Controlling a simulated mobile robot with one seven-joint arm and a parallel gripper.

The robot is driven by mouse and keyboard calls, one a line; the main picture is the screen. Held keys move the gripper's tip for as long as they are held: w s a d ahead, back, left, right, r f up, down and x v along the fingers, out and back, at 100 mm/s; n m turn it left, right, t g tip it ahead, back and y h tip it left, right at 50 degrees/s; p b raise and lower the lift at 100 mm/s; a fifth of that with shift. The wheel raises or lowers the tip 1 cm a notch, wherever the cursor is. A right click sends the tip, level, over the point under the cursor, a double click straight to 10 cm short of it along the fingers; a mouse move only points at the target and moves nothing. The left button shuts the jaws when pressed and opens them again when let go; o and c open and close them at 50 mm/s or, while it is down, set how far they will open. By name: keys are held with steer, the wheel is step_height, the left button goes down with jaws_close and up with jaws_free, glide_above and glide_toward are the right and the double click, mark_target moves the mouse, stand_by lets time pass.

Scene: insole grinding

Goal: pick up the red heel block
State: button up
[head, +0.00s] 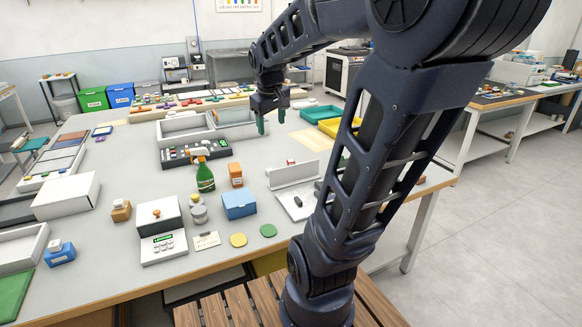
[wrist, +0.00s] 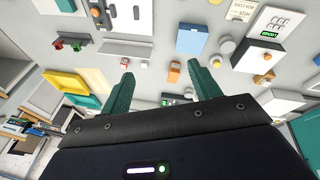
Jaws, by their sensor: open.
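My gripper (head: 271,122) is open, pointing down above the table's far middle, beside the grey divided bin. Its two green fingers also show in the wrist view (wrist: 158,72), apart, with nothing between them. A small red piece (wrist: 59,45) lies on the table beside the white stand in the wrist view, well away from the fingers; I cannot tell for sure that it is the heel block. In the head view my arm hides that spot. An orange-red labelled block (head: 236,174) stands near the green spray bottle; it also shows in the wrist view (wrist: 174,72), beyond the fingertips.
The white stand (head: 293,174), blue box (head: 239,204), spray bottle (head: 205,176) and black control strip (head: 196,152) stand around the middle of the table. The grey divided bin (head: 186,138) is left of my gripper. Yellow (head: 331,128) and teal trays lie right.

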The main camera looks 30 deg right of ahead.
steer(key=w+d+f+n+g+h, duration=0.1)
steer(key=w+d+n, duration=0.15)
steer(key=w, duration=0.45)
steer(key=w+d+f+n, duration=0.1)
steer(key=w+d+f, duration=0.15)
steer(key=w, duration=0.45)
steer(key=n+g, duration=0.3)
steer(key=n, duration=0.6)
glide_above(291, 161)
steer(key=a, duration=0.2)
steer(key=w+a+f+x, duration=0.1)
steer(key=a+x, duration=0.2)
steer(key=x, duration=1.1)
steer(key=a+x, duration=0.3)
steer(key=x, duration=1)
steer(key=shift+h, duration=0.4)
steer(key=x, duration=0.3)
steer(key=w+x, duration=0.1)
steer(key=x, duration=0.7)
steer(key=shift+w+d+f, duration=0.1)
steer(key=shift+w+f, duration=0.05)
steer(key=shift+f, duration=0.05)
steer(key=shift+c, duration=0.2)
steer(key=c, duration=1.1)
